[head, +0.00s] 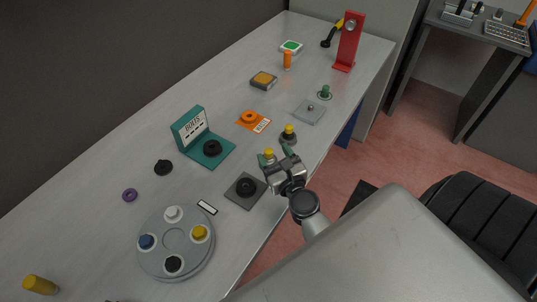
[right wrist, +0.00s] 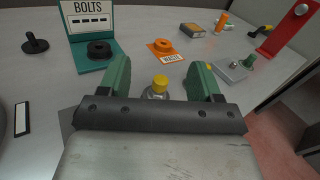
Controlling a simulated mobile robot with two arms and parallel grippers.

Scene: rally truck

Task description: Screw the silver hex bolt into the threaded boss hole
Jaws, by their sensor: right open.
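My right gripper (head: 277,156) is open above the near edge of the table, its two green fingers apart. In the right wrist view, a yellow-topped grey piece (right wrist: 160,83) shows between the fingers (right wrist: 160,80); I cannot tell whether they touch it. A small silver piece (head: 310,107), possibly the hex bolt, stands on a pale grey plate (head: 303,117) beyond the gripper. A black ring-shaped boss (head: 246,187) sits on a dark square plate left of the gripper. Another black boss (head: 212,148) sits before a green BOLTS sign (head: 191,125). I cannot tell which hole is threaded. My left gripper is not in view.
An orange boss (head: 249,117) lies further back. A round grey tray (head: 190,270) with several coloured knobs stands at lower left. A red stand (head: 349,42) rises at the far end. The left middle table is mostly clear.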

